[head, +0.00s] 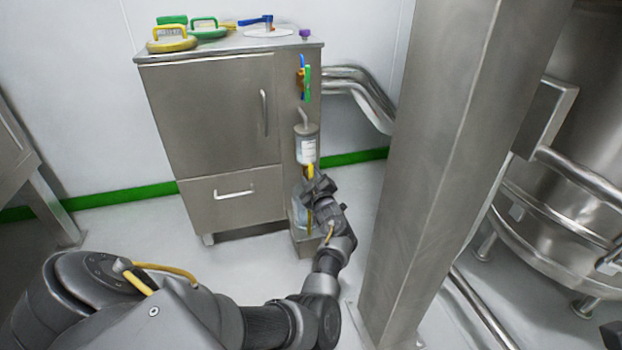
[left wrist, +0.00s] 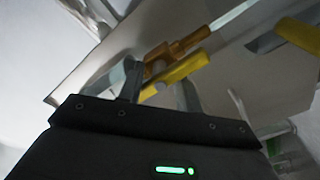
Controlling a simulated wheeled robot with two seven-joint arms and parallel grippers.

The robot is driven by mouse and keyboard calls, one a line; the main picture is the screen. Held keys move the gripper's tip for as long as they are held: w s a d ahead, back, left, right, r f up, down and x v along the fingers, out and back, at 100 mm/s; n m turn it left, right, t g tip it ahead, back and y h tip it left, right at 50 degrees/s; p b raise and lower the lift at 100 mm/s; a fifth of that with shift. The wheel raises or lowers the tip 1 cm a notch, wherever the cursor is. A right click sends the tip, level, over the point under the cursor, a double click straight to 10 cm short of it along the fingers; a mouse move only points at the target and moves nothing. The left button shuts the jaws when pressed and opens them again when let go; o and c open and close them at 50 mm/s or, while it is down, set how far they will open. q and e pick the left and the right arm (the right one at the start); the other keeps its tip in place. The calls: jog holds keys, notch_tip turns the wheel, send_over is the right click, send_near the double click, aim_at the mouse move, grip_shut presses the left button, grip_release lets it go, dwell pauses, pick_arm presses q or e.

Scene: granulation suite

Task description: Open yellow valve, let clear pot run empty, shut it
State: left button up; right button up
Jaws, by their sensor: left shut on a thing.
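The clear pot (head: 306,148), with a grey lid and a white label, is mounted on the right side of the steel cabinet. The yellow valve (head: 310,170) sits just under it. In the left wrist view the valve shows as a yellow handle (left wrist: 178,75) beside a brass body (left wrist: 158,60). My left gripper (head: 318,187) is shut on the yellow handle, with one finger on either side in the left wrist view (left wrist: 160,92). The liquid level in the pot and any flow are too small to tell. My right gripper is not in view.
A clear vessel (head: 299,208) stands low beside the cabinet (head: 215,115), partly behind my left gripper. A steel column (head: 440,150) rises close on the right. Colored tags (head: 304,80) hang above the pot. Yellow (head: 171,44) and green items lie on the cabinet top.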

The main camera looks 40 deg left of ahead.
pick_arm(q)
jog(key=shift+w+d, duration=0.1)
jog(key=shift+d, duration=0.05)
jog(key=o, duration=0.9)
jog(key=shift+o, duration=0.5)
